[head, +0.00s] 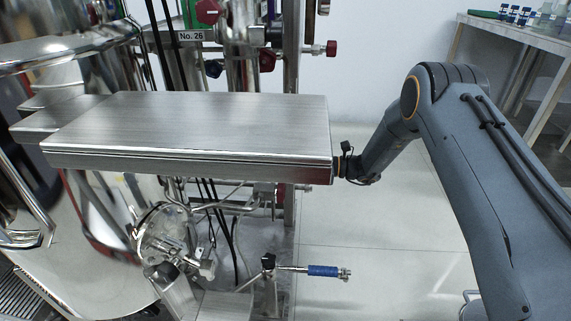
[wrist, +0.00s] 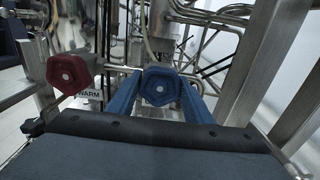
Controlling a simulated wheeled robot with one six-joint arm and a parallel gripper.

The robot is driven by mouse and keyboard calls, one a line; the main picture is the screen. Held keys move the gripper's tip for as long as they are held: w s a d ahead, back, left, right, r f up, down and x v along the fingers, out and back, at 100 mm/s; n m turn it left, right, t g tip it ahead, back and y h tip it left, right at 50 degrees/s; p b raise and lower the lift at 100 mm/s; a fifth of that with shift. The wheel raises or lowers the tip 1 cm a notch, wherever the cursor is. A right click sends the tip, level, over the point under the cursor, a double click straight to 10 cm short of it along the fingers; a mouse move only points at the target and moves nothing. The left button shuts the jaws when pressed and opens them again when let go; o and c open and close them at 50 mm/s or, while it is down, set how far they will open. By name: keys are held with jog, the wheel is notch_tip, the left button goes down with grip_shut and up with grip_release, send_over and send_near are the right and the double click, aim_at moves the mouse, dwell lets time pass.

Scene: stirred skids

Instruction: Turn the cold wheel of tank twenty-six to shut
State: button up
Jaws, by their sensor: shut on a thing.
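A blue wheel (wrist: 158,87) with a pale centre faces me in the middle of the wrist view. My gripper (wrist: 160,92) is shut on it, with one blue finger on each side of its rim. No label for the blue wheel can be read. In the head view a label reading No. 26 (head: 192,36) is on the skid above a steel box. That box hides my gripper and the blue wheel there; only my arm shows, reaching behind the box's right end.
A red wheel (wrist: 68,74) sits close left of the blue one, with a WARM label (wrist: 88,95) below it. Steel frame posts (wrist: 252,60) stand close on the right. The large steel box (head: 190,125) fills the head view's middle. Open floor (head: 370,240) lies to the right.

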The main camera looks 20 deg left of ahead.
jog(key=shift+m, duration=0.3)
jog(key=o, duration=1)
jog(key=shift+p+v, duration=0.65)
jog(key=shift+v, duration=3.3)
